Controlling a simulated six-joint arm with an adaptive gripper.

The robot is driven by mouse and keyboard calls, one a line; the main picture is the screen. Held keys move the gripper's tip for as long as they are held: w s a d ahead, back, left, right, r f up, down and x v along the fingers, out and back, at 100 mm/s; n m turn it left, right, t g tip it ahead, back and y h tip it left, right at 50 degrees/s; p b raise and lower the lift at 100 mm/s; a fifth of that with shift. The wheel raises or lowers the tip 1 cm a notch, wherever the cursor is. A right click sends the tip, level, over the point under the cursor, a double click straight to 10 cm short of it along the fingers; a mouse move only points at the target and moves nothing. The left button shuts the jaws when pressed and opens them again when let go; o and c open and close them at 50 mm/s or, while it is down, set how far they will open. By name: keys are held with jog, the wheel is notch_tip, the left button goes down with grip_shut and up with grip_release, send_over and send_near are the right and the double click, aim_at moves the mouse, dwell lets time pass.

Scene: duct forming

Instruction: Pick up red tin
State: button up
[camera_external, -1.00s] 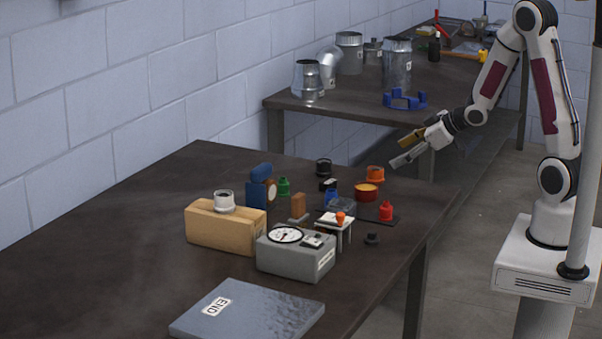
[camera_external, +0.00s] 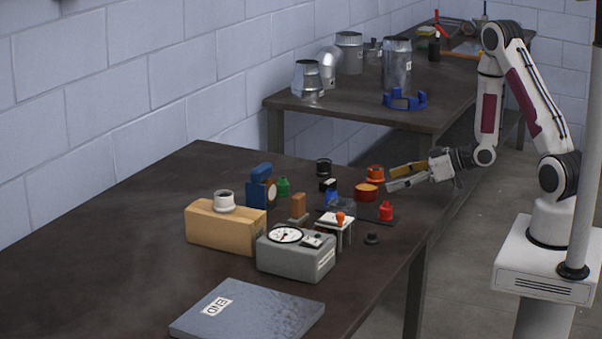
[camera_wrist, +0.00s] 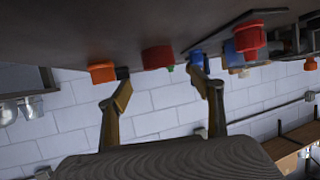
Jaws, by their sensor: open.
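In the wrist view the tin appears in the gap between my two fingers (camera_wrist: 160,80), beyond the tips. The exact distance from tips to tin cannot be told.
An orange container (camera_external: 376,172) stands just behind the tin, near a finger. A red bottle (camera_external: 386,211) stands in front, on a dark flat piece. Blue (camera_external: 331,197) and black (camera_external: 323,167) items crowd the left side. The space right of the table edge is free.

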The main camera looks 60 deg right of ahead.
aim_at(365, 188)
dwell(0.3)
jog(key=shift+x, duration=1.25)
jog(key=shift+w, duration=0.2)
jog(key=shift+x, duration=2.45)
jog(key=c, duration=1.4)
